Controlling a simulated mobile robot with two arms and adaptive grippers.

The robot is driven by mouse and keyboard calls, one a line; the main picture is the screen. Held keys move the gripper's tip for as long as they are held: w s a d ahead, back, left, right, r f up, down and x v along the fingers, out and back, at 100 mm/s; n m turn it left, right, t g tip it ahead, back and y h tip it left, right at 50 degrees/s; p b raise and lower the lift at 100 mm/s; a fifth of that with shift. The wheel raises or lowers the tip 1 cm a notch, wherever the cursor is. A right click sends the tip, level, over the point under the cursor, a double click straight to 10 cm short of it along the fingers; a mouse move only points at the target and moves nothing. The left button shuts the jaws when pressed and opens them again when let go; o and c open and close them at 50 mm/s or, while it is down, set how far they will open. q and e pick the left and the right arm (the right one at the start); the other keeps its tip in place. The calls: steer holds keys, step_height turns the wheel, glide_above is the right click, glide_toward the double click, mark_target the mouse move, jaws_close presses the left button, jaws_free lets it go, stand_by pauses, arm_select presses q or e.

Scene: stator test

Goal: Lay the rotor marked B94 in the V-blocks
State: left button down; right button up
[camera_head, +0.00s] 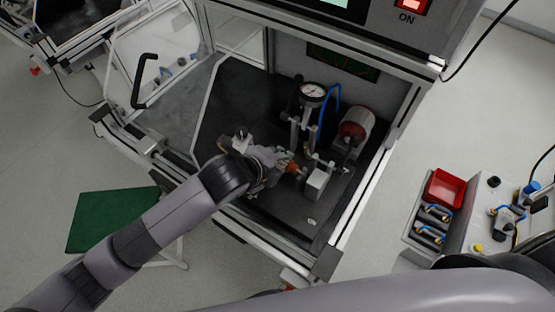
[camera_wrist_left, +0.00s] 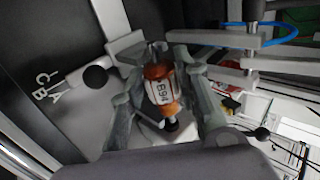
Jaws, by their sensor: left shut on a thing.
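The rotor marked B94 (camera_wrist_left: 161,91) has orange windings and a pale labelled body. It sits between the fingers of my left gripper (camera_wrist_left: 158,62), which is shut on it. In the head view the rotor's orange end (camera_head: 292,168) shows beside my left gripper (camera_head: 279,166), inside the test cabinet. A pale block (camera_head: 316,183) stands just right of it, in front of the dial gauge stand. The V-blocks are small and partly hidden by my gripper. I cannot tell whether the rotor touches them. My right gripper is out of view.
A dial gauge (camera_head: 313,93) with a blue hose stands behind my gripper. A red-ended cylinder (camera_head: 354,131) is to its right. A black selector knob (camera_wrist_left: 95,77) lies by letters A, B, C. The clear door (camera_head: 155,60) is open. A red bin (camera_head: 445,189) is outside, right.

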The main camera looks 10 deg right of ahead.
arm_select(q)
steer(key=shift+f+b, duration=0.2)
steer(key=shift+b, duration=0.3)
stand_by(0.3)
steer(key=c, duration=1.2)
jaws_free()
steer(key=shift+o, duration=0.2)
steer(key=v, duration=1.2)
